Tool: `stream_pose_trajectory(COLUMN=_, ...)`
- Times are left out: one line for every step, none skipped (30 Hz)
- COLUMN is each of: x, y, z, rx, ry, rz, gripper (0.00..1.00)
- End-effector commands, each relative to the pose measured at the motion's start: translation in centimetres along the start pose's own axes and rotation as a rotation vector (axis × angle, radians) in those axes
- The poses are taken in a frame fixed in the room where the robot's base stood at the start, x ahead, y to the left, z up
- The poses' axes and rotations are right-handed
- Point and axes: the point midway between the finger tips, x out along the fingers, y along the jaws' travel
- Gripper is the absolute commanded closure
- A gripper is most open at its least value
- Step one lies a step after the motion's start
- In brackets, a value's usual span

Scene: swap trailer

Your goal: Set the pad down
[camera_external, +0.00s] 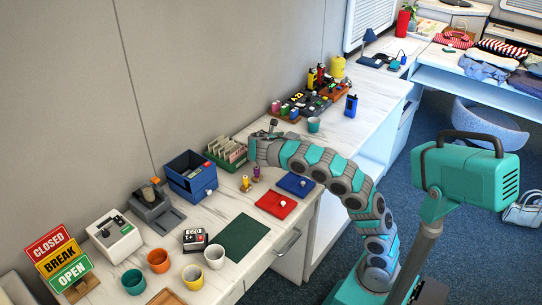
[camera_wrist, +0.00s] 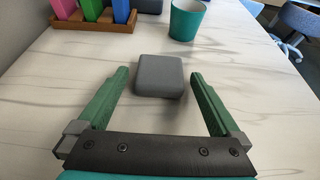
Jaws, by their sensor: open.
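The pad is a small grey rounded square block (camera_wrist: 159,76), lying on the pale marbled counter in the wrist view. My gripper (camera_wrist: 158,77) is open, with its two green fingers on either side of the pad. A gap shows between the pad and each finger, so neither finger appears to touch it. In the external view my gripper (camera_external: 267,134) is low over the counter, near the wall. I cannot make out the pad there; the arm's end seems to hide it.
A wooden tray (camera_wrist: 94,25) with pink, green and blue items stands beyond the pad on the left. A teal cup (camera_wrist: 187,20) stands beyond it on the right. A blue bin (camera_external: 190,177) and a card tray (camera_external: 226,153) are nearby. Bare counter surrounds the pad.

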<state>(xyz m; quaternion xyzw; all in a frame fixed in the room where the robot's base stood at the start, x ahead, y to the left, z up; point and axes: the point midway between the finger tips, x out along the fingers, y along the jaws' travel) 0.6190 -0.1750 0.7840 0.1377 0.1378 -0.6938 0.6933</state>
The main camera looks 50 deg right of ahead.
Motion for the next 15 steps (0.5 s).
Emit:
stream_pose_trajectory(x=0.0, y=0.0, z=0.0, rx=0.0, ry=0.0, rz=0.0, gripper=0.0)
stream_pose_trajectory(x=0.0, y=0.0, z=0.0, rx=0.0, ry=0.0, rz=0.0, gripper=0.0)
stream_pose_trajectory(x=0.0, y=0.0, z=0.0, rx=0.0, ry=0.0, rz=0.0, gripper=0.0)
stream_pose_trajectory(x=0.0, y=0.0, z=0.0, rx=0.0, ry=0.0, rz=0.0, gripper=0.0)
stream_pose_trajectory(x=0.0, y=0.0, z=0.0, rx=0.0, ry=0.0, rz=0.0, gripper=0.0)
stream_pose_trajectory(x=-0.1, y=0.0, z=0.1, rx=0.001, ry=0.0, rz=0.001, gripper=0.0)
stream_pose_trajectory(x=-0.1, y=0.0, z=0.2, rx=0.002, ry=0.0, rz=0.001, gripper=0.0)
stream_pose_trajectory(x=-0.4, y=0.1, z=0.3, rx=0.002, ry=0.0, rz=0.002, gripper=0.0)
stream_pose_trajectory(x=-0.9, y=0.1, z=0.3, rx=0.002, ry=0.0, rz=0.003, gripper=0.0)
stream_pose_trajectory(x=-1.3, y=0.1, z=0.3, rx=0.002, ry=0.0, rz=0.004, gripper=0.0)
stream_pose_trajectory(x=-1.8, y=0.1, z=0.3, rx=0.002, ry=0.0, rz=0.005, gripper=0.0)
stream_pose_trajectory(x=-2.5, y=0.1, z=0.3, rx=0.001, ry=-0.002, rz=0.005, gripper=0.0)
stream_pose_trajectory(x=-3.1, y=0.1, z=0.3, rx=0.001, ry=-0.002, rz=0.004, gripper=0.0)
stream_pose_trajectory(x=-3.6, y=0.1, z=0.3, rx=0.001, ry=-0.002, rz=0.003, gripper=0.0)
stream_pose_trajectory(x=-4.5, y=0.1, z=0.2, rx=0.001, ry=-0.001, rz=0.002, gripper=0.0)
